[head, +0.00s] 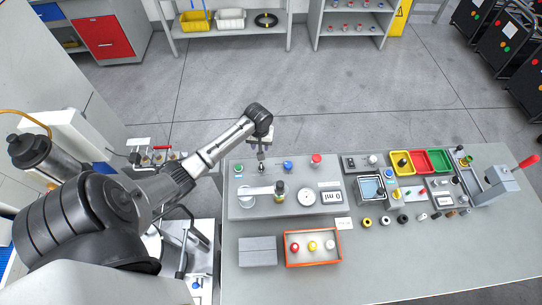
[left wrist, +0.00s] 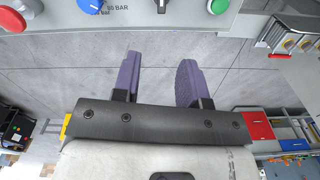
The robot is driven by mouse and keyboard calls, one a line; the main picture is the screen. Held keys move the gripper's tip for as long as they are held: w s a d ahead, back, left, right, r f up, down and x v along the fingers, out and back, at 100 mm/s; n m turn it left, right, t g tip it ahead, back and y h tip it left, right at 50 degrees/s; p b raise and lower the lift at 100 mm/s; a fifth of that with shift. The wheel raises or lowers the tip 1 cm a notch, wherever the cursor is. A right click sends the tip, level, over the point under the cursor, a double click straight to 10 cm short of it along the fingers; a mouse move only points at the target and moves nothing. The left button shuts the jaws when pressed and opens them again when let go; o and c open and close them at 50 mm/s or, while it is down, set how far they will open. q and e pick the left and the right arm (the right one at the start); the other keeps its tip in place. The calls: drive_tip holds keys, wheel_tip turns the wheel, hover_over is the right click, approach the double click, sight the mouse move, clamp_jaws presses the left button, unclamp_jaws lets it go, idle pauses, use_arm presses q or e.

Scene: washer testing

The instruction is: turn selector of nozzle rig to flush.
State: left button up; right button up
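The nozzle rig (head: 262,203) is the grey panel on the left part of the table. Its selector (head: 262,168) is a small dark knob at the panel's far edge, between a green button (head: 239,168) and a blue knob (head: 288,166). My left gripper (head: 262,152) is just beyond the selector, apparently above the panel's far edge. In the left wrist view its two purple fingers (left wrist: 155,75) are apart and empty. A dark knob, apparently the selector (left wrist: 161,5), shows at the top edge, beyond the fingertips. Its setting cannot be read. My right gripper is not in view.
A red button (head: 316,159) is right of the blue knob. An orange tray (head: 313,262) and a grey block (head: 258,251) lie in front. Other test stations fill the right side.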

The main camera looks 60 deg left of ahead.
sight(261, 164)
use_arm(q)
drive_tip(key=f, duration=0.4)
drive_tip(key=f+n+b, duration=0.1)
drive_tip(key=f, duration=0.3)
drive_tip(key=f+n, duration=0.1)
drive_tip(key=f, duration=0.3)
drive_tip(key=shift+s+d, duration=0.3)
drive_tip(key=shift+d, duration=0.05)
drive_tip(key=shift+f+b, duration=0.4)
drive_tip(key=shift+f, duration=0.65)
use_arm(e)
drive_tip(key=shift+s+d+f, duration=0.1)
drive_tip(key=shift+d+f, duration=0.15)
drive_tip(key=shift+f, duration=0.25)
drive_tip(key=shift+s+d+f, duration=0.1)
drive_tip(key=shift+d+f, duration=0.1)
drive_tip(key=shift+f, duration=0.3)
use_arm(q)
drive_tip(key=shift+c, duration=0.3)
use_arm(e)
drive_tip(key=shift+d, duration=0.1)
use_arm(q)
clamp_jaws()
